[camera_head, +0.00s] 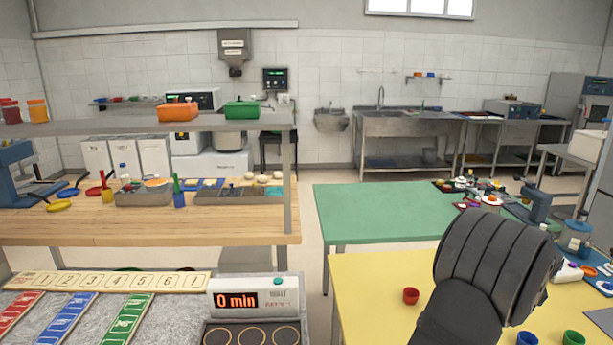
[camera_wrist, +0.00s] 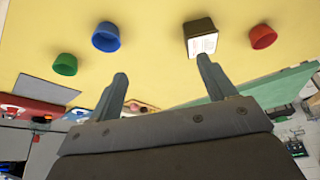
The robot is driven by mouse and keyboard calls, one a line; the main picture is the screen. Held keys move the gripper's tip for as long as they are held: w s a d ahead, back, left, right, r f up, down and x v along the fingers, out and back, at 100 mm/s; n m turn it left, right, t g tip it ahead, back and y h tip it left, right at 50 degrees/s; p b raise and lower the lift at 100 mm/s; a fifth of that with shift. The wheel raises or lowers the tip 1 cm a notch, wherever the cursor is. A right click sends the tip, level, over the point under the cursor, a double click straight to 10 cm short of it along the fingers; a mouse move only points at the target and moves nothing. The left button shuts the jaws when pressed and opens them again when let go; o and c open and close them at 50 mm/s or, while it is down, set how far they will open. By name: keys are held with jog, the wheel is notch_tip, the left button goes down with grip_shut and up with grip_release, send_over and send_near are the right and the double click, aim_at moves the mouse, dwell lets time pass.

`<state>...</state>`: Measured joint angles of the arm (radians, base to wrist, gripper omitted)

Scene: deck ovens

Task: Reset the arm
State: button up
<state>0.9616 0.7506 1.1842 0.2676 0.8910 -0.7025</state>
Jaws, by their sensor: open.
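My gripper (camera_wrist: 160,74) shows in the wrist view with its two fingers apart and nothing between them. It is over the yellow table (camera_wrist: 150,45). In the head view my dark arm covers part of that table (camera_head: 375,275) at the lower right, and my fingers are hidden there. A dark box with a white label (camera_wrist: 200,37) appears just beyond the right fingertip in the wrist view; I cannot tell if they touch.
Red (camera_head: 411,296), blue (camera_head: 527,339) and green (camera_head: 573,338) cups stand on the yellow table around my arm. A green table (camera_head: 375,210) lies behind, its left part clear. A timer reading 0 min (camera_head: 245,298) stands at front centre.

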jog(key=w+a+r+n+y, duration=0.1)
jog(key=w+a+r+n, duration=0.1)
jog(key=w+a, duration=0.4)
jog(key=w+a+r+n, duration=0.2)
jog(key=w+a+r, duration=0.15)
jog(key=a, duration=0.45)
jog(key=w+a+n+y, duration=0.1)
jog(key=w+a+n, duration=0.1)
jog(key=a, duration=0.9)
jog(key=w+a+n+y, duration=0.1)
jog(key=w+a+n, duration=0.2)
jog(key=a, duration=0.9)
jog(key=shift+w+a+f, duration=0.2)
jog(key=shift+w+f, duration=0.15)
jog(key=shift+w, duration=0.2)
jog(key=shift+o, duration=0.4)
jog(key=shift+a, duration=0.1)
